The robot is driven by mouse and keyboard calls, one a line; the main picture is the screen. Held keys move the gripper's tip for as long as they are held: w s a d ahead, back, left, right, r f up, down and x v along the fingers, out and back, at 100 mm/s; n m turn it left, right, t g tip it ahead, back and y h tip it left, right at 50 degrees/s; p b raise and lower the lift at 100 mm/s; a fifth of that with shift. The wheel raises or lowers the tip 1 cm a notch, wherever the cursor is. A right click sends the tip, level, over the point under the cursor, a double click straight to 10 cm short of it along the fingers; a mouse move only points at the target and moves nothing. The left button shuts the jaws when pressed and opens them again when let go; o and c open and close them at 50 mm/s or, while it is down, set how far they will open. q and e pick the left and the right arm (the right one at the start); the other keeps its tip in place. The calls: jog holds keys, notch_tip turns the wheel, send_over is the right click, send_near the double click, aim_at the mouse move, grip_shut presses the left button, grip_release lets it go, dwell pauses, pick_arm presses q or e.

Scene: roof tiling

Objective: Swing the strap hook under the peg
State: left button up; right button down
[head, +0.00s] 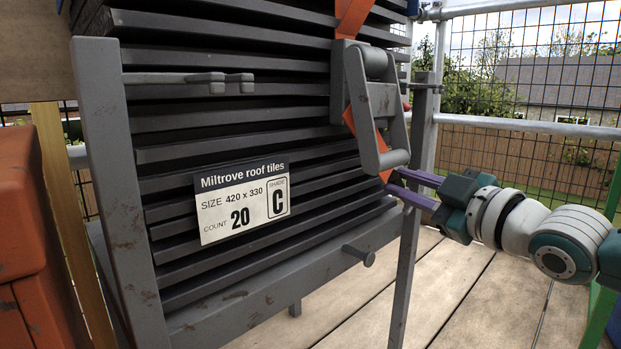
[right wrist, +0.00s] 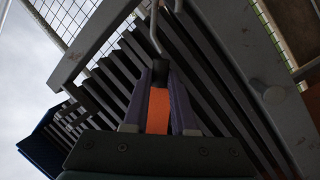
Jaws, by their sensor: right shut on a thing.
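The orange strap (head: 352,18) comes down over the tile stack (head: 250,135) and through a grey ratchet buckle (head: 375,110). My right gripper (head: 400,184) has purple fingers shut on the strap just below the buckle. In the right wrist view the orange strap (right wrist: 157,110) lies between the fingers, with a dark piece at the fingertips and a bent grey rod (right wrist: 154,28), likely the hook, beyond it. The hook is hidden in the head view. The peg (head: 359,255) sticks out of the lower grey rail, below and left of the gripper. My left gripper is not in view.
A grey frame post (head: 115,190) stands left of the tiles, and a thin leg (head: 405,270) stands below the gripper. A label (head: 240,201) hangs on the tiles. Mesh fence and rails close the back right. The plank floor (head: 470,295) is clear.

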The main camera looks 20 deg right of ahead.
jog(key=a+m+p, duration=0.1)
jog(key=m+p, duration=0.1)
jog(key=s+a+f+m+g+p, duration=0.1)
jog(key=a+p, duration=0.1)
jog(key=p, duration=0.1)
jog(key=s+a+f+m+p, duration=0.1)
jog(key=a+m+p, duration=0.1)
jog(key=shift+s+a+f+m+g, duration=0.15)
jog(key=shift+a+f+m+g, duration=0.05)
jog(key=shift+m+g, duration=0.1)
jog(key=shift+s+a+f+m+g+y+p, duration=0.15)
jog(key=shift+s+a+m+y+p, duration=0.1)
jog(key=shift+a+m+p, duration=0.3)
jog(key=shift+s+a+f+m+g+y+p, duration=0.2)
jog(key=shift+a+m+p, duration=0.25)
jog(key=shift+a+p, duration=0.2)
jog(key=shift+s+a, duration=0.1)
jog(key=shift+a, duration=0.05)
jog(key=c, duration=0.7)
grip_release()
